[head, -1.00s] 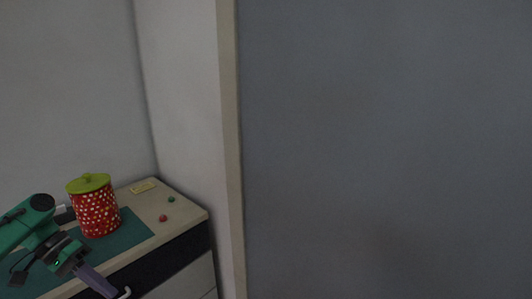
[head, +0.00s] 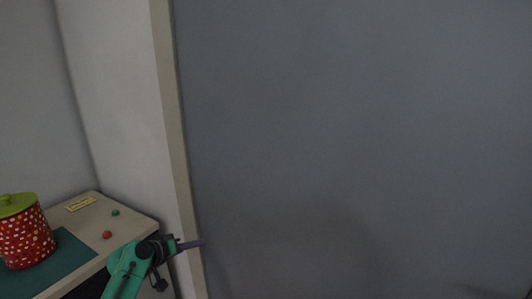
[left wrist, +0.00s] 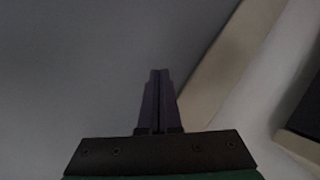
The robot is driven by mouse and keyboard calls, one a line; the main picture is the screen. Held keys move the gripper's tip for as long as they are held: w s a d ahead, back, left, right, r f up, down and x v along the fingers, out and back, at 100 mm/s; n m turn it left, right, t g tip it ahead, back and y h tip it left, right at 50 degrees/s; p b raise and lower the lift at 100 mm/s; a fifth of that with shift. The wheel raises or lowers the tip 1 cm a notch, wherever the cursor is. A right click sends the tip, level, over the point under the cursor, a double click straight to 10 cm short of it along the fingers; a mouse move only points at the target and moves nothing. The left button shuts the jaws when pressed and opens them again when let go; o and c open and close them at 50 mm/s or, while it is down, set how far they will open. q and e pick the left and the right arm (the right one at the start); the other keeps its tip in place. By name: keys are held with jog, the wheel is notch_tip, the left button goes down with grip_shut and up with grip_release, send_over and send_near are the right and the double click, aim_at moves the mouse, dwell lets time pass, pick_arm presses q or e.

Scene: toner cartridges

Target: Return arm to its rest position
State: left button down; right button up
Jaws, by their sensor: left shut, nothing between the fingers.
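My left arm comes in from the bottom left in the head view, and its left gripper (head: 196,243) points to the right, in front of the wall edge and clear of the cabinet's right corner. In the left wrist view the two purple fingers (left wrist: 157,78) lie together, shut and empty, with grey wall beyond them. My right gripper does not show in these frames.
A cabinet (head: 137,224) stands at the lower left. On it are a red dotted canister (head: 27,238) with a green lid, a teal mat (head: 70,262), a red ball (head: 107,235), a green ball (head: 115,212) and a yellow label (head: 81,203). A pale wall edge (head: 172,120) rises beside it.

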pick_arm(q)
jog(key=w+a+r+t+y, duration=0.4)
jog(key=a+r+y, duration=0.2)
jog(key=a, duration=0.5)
notch_tip(320, 180, up, 9)
jog(key=a+m+t+y, duration=0.3)
jog(key=m+t, duration=0.1)
jog(key=s+d+f+g, duration=0.1)
jog(key=s+f+g, duration=0.3)
jog(key=f, duration=0.9)
jog(key=s+d+f+g, duration=0.1)
jog(key=s+f, duration=0.5)
jog(key=f, duration=0.7)
jog(key=s+d+f+g, duration=0.25)
jog(key=s+f, duration=0.25)
jog(key=f, duration=0.9)
jog(key=s+d+f+g+h, duration=0.15)
jog(key=s+f+g, duration=0.35)
jog(key=s+f, duration=1.15)
jog(key=s+d+f+g, duration=0.1)
jog(key=s+f, duration=0.1)
jog(key=s, duration=0.7)
jog(key=s+d+f+g, duration=0.1)
jog(key=s+f+g, duration=0.1)
jog(key=s, duration=0.7)
jog(key=s+d+f+g, duration=0.2)
jog(key=s+f, duration=0.1)
jog(key=s, duration=0.6)
jog(key=shift+s, duration=0.3)
